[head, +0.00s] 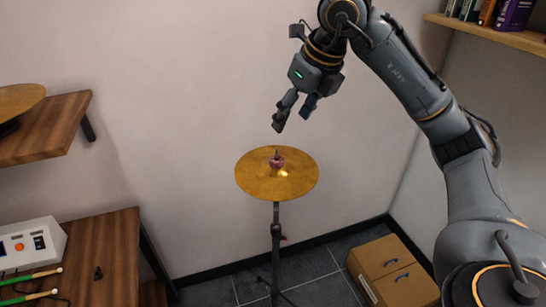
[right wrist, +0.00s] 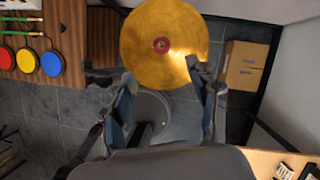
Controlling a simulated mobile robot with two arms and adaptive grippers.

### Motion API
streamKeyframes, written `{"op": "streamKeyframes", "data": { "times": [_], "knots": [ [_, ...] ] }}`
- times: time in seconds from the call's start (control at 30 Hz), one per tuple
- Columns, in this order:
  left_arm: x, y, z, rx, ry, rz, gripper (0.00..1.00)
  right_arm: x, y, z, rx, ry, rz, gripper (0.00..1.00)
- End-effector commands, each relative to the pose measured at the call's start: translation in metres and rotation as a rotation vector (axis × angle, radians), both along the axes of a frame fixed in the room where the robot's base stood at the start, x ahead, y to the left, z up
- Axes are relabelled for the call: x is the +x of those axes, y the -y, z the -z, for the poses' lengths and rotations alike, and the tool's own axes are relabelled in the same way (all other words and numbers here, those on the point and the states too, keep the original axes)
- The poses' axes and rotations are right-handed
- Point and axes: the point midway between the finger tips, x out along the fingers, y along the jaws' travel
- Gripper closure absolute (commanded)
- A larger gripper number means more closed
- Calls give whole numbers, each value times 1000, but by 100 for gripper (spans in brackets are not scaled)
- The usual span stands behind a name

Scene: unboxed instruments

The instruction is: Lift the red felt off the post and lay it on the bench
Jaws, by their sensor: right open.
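The red felt (head: 277,161) sits around the post (head: 276,152) at the centre of a gold cymbal (head: 255,180) on a stand. The post's tip pokes out above the felt. The felt also shows in the right wrist view (right wrist: 161,45) as a small dark red disc. My right gripper (head: 293,115) is open and empty, above the cymbal and apart from the felt. In the right wrist view its fingers (right wrist: 160,80) are spread, with the felt beyond the fingertips. The wooden bench (head: 115,235) is at the lower left. My left gripper is not in view.
A small dark part (head: 98,272) lies on the bench. Another cymbal (head: 18,100) is on a wall shelf (head: 50,135). A cardboard box (head: 390,270) stands on the floor at right.

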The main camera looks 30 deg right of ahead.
Motion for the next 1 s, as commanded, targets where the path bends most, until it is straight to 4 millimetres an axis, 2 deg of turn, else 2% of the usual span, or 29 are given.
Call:
{"op": "streamKeyframes", "data": {
  "times": [0.1, 0.3, 0.57, 0.83, 1.0],
  "knots": [
    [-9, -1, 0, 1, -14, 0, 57, 7, -1, 24, -2, -8, -2, 40],
    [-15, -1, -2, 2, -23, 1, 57, 22, -4, 57, 1, -6, -4, 40],
    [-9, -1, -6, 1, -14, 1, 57, 28, -5, 76, 0, -5, -5, 40],
    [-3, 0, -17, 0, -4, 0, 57, 38, -5, 113, 2, -5, -7, 40],
    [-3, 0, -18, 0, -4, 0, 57, 42, -5, 121, 2, -1, -6, 40]
  ]
}}
